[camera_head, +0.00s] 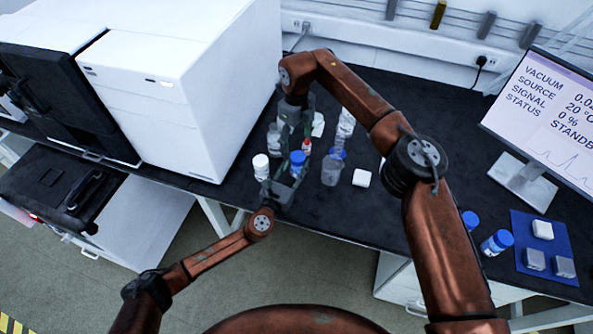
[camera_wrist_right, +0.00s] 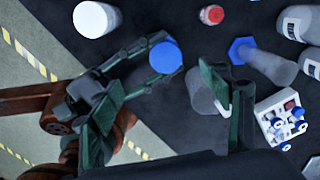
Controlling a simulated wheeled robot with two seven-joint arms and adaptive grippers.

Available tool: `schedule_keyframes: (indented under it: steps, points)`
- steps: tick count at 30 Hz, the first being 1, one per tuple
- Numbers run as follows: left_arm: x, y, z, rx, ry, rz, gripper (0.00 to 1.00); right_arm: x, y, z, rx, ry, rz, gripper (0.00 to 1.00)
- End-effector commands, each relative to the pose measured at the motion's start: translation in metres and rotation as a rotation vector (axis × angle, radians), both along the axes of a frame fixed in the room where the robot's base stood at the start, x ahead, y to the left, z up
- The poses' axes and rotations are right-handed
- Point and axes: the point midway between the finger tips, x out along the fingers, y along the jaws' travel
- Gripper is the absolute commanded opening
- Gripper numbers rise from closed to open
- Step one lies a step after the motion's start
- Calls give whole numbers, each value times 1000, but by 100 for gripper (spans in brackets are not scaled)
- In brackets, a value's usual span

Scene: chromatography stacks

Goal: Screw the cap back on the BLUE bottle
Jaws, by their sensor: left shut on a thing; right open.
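The blue-topped bottle (camera_head: 297,158) stands at the bench front, held by my left gripper (camera_head: 288,183). In the right wrist view its round blue top (camera_wrist_right: 165,58) sits between the left gripper's fingers (camera_wrist_right: 148,64). The bottle body is mostly hidden, and I cannot tell whether the blue top is a seated cap. My right gripper (camera_head: 296,128) points down from above, close to the bottle. In the right wrist view its spread fingers (camera_wrist_right: 168,105) are open and empty, with the blue top beyond them.
A white bottle (camera_head: 261,166) stands left of the held bottle, and a red-capped vial (camera_head: 307,146) behind it. Another blue-capped bottle (camera_head: 497,242) is near a blue mat (camera_head: 530,228).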

Motion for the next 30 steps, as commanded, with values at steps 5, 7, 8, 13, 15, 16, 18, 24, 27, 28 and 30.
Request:
schedule_keyframes:
  steps: [5,7,8,13,15,16,18,24,27,28,30]
  points:
    - [0,-1,1,0,-1,-1,0,0,-1,1,0,0,0,71]
    - [1,-1,0,-1,0,-2,0,1,-1,4,0,0,-2,71]
    - [1,-1,0,-1,0,-2,0,2,-1,6,1,1,-2,71]
    - [2,-1,-1,0,1,-1,0,4,0,33,1,-1,-1,71]
    - [2,-1,-1,0,1,-1,0,4,0,48,1,-1,-1,71]
    - [2,-1,-1,0,1,-1,0,4,1,55,1,-1,-1,71]
    - [2,-1,-1,0,1,-1,0,4,1,70,0,0,-1,71]
    - [2,-1,-1,0,1,-2,0,5,1,103,0,1,0,71]
    - [2,-1,-1,0,1,-1,0,5,1,112,0,3,0,71]
    - [2,-1,-1,0,1,-1,0,5,1,114,-1,3,0,71]
    - [2,-1,-1,0,1,-1,0,5,1,117,0,4,1,71]
